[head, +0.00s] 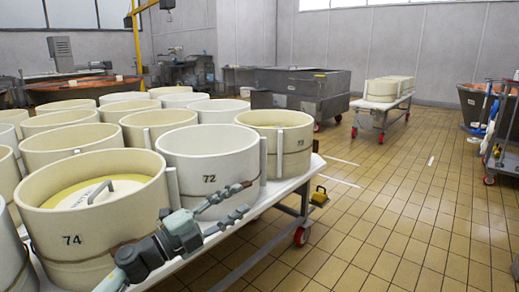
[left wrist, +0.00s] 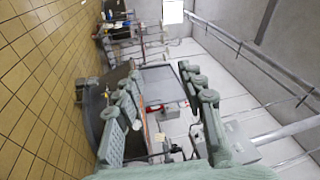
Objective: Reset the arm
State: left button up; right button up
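My left gripper (head: 247,198) reaches in from the bottom of the head view, in front of the vats numbered 74 (head: 72,258) and 72 (head: 209,158). Its two fingers point right and slightly up, with a gap between them and nothing held. I cannot tell how close it is to the vat walls. In the left wrist view the same gripper (left wrist: 160,72) shows two grey-green fingers spread apart, with only distant floor, wall and equipment between them. My right gripper is in neither view.
Cream vats crowd a white table (head: 205,262) at left. A yellow object (head: 320,196) is by the table's right edge. A wheeled cart (head: 385,109) with cream moulds stands farther back, and a trolley (head: 503,135) at far right. The tiled floor (head: 400,220) between is largely open.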

pick_arm(q)
jog(key=w+a+f+n+t+y, duration=0.1)
jog(key=a+f+n+t+y, duration=0.4)
jog(key=a+f+n+y, duration=0.8)
jog(key=s+a+f+n+g+y, duration=0.1)
jog(key=s+a+f+n+g, duration=0.15)
jog(key=f, duration=0.35)
jog(key=s+a+f+n+g+y, duration=0.1)
jog(key=s+a+f+n+y, duration=0.1)
jog(key=s+f+n, duration=0.3)
jog(key=s+a+f+n+g, duration=0.1)
jog(key=s+f+g, duration=0.4)
jog(key=s+f, duration=0.6)
jog(key=s+a+f+n+g, duration=0.2)
jog(key=s+f+g, duration=0.4)
jog(key=s+f, duration=0.6)
jog(key=s+n, duration=0.1)
jog(key=s, duration=0.2)
jog(key=shift+s+a+n+y, duration=0.2)
jog(key=shift+s+n+y, duration=0.15)
jog(key=shift+s+y, duration=0.05)
jog(key=shift+w+r, duration=0.1)
